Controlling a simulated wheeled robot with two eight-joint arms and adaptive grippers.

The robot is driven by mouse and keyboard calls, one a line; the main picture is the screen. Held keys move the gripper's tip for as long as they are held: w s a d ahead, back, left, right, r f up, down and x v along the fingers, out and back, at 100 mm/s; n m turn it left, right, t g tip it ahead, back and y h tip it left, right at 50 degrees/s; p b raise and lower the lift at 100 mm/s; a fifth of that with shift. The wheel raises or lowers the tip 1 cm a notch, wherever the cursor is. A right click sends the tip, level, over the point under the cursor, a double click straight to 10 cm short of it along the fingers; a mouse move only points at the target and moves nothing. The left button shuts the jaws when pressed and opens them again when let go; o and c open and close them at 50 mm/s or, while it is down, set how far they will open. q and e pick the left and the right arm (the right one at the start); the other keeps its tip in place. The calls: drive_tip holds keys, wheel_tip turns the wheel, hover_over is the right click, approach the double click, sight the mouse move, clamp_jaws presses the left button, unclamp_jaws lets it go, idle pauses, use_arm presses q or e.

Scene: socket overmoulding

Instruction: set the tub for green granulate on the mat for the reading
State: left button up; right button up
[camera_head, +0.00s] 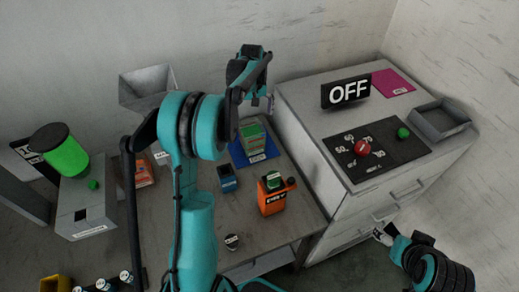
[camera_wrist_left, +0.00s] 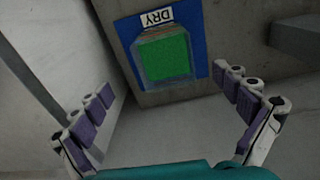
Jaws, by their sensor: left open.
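The tub with green granulate (camera_head: 252,131) stands on a blue mat (camera_head: 238,156) at the back of the lower table. The wrist view shows the tub (camera_wrist_left: 166,57) from above, full of green, on the blue mat (camera_wrist_left: 122,32) with a label reading DRY. My left gripper (camera_head: 262,100) is open and empty above the tub, with its fingers apart on either side of it in the wrist view. A magenta mat (camera_head: 393,82) with a small unreadable label lies bare on the cabinet top. My right gripper (camera_head: 383,236) is low at the cabinet's front; its jaws are unclear.
The cabinet top holds an OFF sign (camera_head: 346,92), a panel with a red knob (camera_head: 362,147) and a grey tray (camera_head: 440,121). An orange device (camera_head: 271,199) and a small blue box (camera_head: 227,183) stand on the table. A grey hopper (camera_head: 147,84) is behind.

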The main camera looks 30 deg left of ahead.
use_arm(q)
drive_tip(key=s+d+r+m+t, duration=0.2)
drive_tip(key=s+d+r+m, duration=0.1)
drive_tip(key=s+d+r, duration=0.45)
drive_tip(key=s+d+m+t, duration=0.1)
drive_tip(key=s+d, duration=0.2)
drive_tip(key=s, duration=0.1)
drive_tip(key=s+d+m+t, duration=0.1)
drive_tip(key=s+d+m, duration=0.1)
drive_tip(key=s, duration=0.3)
drive_tip(key=s+d+r+m+t, duration=0.1)
drive_tip(key=s+d, duration=0.2)
drive_tip(key=s, duration=0.1)
drive_tip(key=shift+s+d, duration=0.3)
drive_tip(key=shift+s, duration=0.05)
drive_tip(key=s+d+f+m+t, duration=0.1)
drive_tip(key=s+d+f+m, duration=0.1)
drive_tip(key=s, duration=0.3)
drive_tip(key=shift+s+d+f+t, duration=0.3)
drive_tip(key=shift+f+t, duration=0.1)
drive_tip(key=shift+f, duration=0.2)
